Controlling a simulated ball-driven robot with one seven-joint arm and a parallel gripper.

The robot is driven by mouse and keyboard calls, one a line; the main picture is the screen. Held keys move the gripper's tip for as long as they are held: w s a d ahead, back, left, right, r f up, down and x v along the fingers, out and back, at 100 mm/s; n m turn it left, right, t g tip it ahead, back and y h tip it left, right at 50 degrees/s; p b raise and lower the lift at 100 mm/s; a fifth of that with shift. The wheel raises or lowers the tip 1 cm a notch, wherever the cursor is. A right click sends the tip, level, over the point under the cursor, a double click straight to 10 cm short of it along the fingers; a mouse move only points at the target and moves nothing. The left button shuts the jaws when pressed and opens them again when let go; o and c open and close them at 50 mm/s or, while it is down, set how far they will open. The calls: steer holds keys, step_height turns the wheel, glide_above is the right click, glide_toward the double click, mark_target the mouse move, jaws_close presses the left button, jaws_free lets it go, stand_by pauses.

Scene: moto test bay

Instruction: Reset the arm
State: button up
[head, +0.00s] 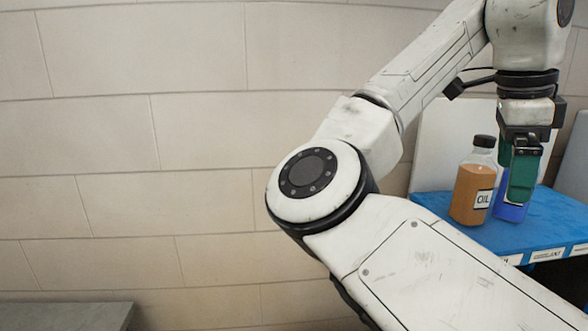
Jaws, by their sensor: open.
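My arm reaches up from the lower right, bends, and comes down at the right of the head view. My gripper (521,190), with green fingers, points down over the blue shelf. It is open. A blue item (509,212), perhaps a bottle, shows behind and below the fingers; most of it is hidden, and I cannot tell whether the fingers touch it. An oil bottle (470,190) with amber liquid, a black cap and an "OIL" label stands upright just left of the gripper.
The blue shelf (550,222) has front labels, one reading "COOLANT". Pale panels (440,140) stand behind it. A grey bench top (65,315) shows at the lower left. A pale block wall (130,130) fills the left; the space before it looks clear.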

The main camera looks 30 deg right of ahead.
steer(key=w+a+f+n+t+h, duration=0.1)
steer(key=w+f+n+h, duration=0.2)
steer(key=f+n, duration=0.85)
steer(key=w+a+f+n+t+h, duration=0.1)
steer(key=w+f+n+h, duration=0.3)
steer(key=f, duration=1.4)
steer(key=s+a+f+n+y, duration=0.4)
steer(key=s+a+f+n, duration=0.3)
steer(key=a+f, duration=0.3)
steer(key=s+a+f+n+y, duration=0.5)
steer(key=s+a+f, duration=0.5)
steer(key=f, duration=0.3)
steer(key=shift+s+n+g, duration=0.2)
steer(key=shift+n+g, duration=0.1)
steer(key=shift+n, duration=0.55)
steer(key=shift+a, duration=0.1)
